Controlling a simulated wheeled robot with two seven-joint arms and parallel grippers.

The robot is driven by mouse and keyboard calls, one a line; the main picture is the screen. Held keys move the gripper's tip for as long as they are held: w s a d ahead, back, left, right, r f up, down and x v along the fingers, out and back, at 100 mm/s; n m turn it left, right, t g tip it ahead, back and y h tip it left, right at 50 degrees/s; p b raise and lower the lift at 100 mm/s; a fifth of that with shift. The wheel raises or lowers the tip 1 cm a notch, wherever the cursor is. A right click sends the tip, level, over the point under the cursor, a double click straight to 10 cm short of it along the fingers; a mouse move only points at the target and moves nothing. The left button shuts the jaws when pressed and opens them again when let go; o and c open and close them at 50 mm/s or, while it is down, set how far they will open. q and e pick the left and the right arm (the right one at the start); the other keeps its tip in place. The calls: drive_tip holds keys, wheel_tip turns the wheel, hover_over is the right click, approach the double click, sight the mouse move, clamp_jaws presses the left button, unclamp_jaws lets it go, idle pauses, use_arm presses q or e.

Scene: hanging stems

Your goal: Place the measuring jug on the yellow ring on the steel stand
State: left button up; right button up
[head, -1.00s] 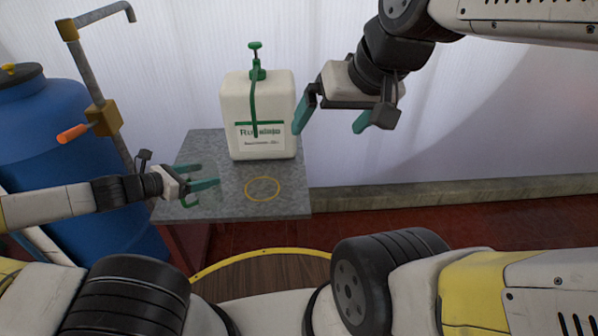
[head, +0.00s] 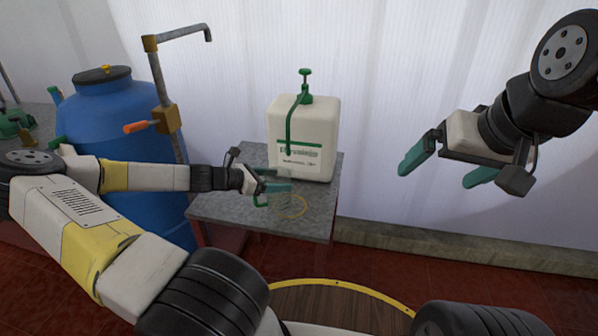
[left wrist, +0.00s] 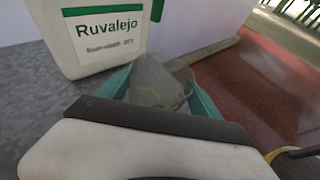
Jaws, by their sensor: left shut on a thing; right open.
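The measuring jug (left wrist: 152,82) is clear, see-through and hard to make out, with green parts. My left gripper (head: 280,190) is shut on it over the front part of the grey stand top (head: 222,207). The yellow ring (head: 303,212) is a thin circle on that top, near its front right. In the head view the jug overlaps the ring's upper left part. I cannot tell whether the jug's base touches the top. My right gripper (head: 445,172) is open and empty, raised in front of the wall on the right.
A white canister (head: 318,130) with a green pump stands at the back of the stand, close behind the ring; it also shows in the left wrist view (left wrist: 85,30). A blue barrel (head: 115,120) and a pipe with an orange-handled tap (head: 165,118) stand left. Red floor lies in front.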

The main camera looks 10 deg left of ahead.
sight(283, 172)
use_arm(q)
drive_tip(key=w, duration=0.1)
drive_tip(key=w+d, duration=0.1)
drive_tip(key=w, duration=0.1)
drive_tip(key=w+d, duration=0.1)
drive_tip(key=w, duration=0.1)
drive_tip(key=shift+w+d+f, duration=0.2)
drive_tip(key=shift+f, duration=1.85)
drive_tip(key=shift+f, duration=0.1)
drive_tip(key=o, duration=1.9)
